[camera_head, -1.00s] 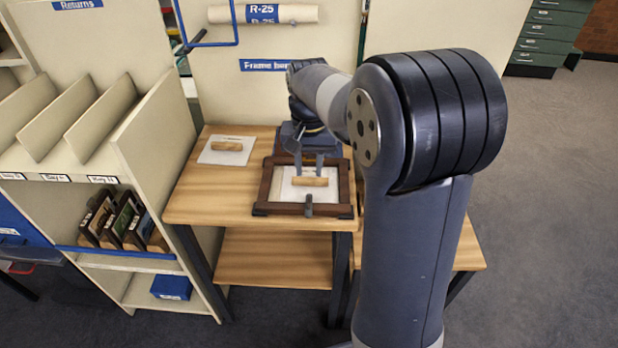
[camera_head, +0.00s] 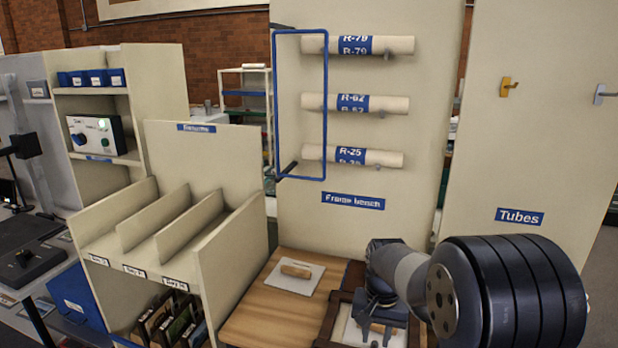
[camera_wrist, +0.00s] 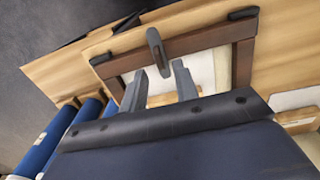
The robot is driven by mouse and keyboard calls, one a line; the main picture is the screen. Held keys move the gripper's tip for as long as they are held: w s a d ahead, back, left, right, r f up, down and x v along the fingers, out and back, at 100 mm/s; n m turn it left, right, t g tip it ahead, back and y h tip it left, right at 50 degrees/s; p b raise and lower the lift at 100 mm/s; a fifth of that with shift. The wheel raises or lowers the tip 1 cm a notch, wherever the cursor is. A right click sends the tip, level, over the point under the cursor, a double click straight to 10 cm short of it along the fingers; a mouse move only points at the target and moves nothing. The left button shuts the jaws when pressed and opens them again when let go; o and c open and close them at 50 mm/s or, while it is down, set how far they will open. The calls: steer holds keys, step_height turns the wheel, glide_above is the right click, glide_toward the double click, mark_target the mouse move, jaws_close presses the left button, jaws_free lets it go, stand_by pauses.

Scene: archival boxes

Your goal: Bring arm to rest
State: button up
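My gripper (camera_head: 375,333) is at the lower right of the head view, low over the dark wooden frame (camera_head: 329,322) on the frame bench. In the wrist view my gripper (camera_wrist: 160,72) has its two fingers apart, with an empty gap between the tips. The frame (camera_wrist: 195,41) with a pale panel (camera_wrist: 207,64) lies just beyond the fingers. A wooden handle (camera_wrist: 168,99) on the panel shows partly behind the fingers; I cannot tell whether they touch it. A grey latch (camera_wrist: 157,50) sits on the frame's edge. My arm hides part of the frame.
A pale board with a wooden handle (camera_head: 296,270) lies on the bench (camera_head: 262,308) to the left. The Returns rack (camera_head: 235,262) stands close on the left. A panel with rolled tubes (camera_head: 358,102) and a blue wire loop (camera_head: 300,32) rises behind.

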mark_target(374, 346)
step_height(374, 346, down, 3)
steer(key=shift+f, duration=0.2)
steer(key=shift+r, duration=0.1)
steer(key=shift+r, duration=0.1)
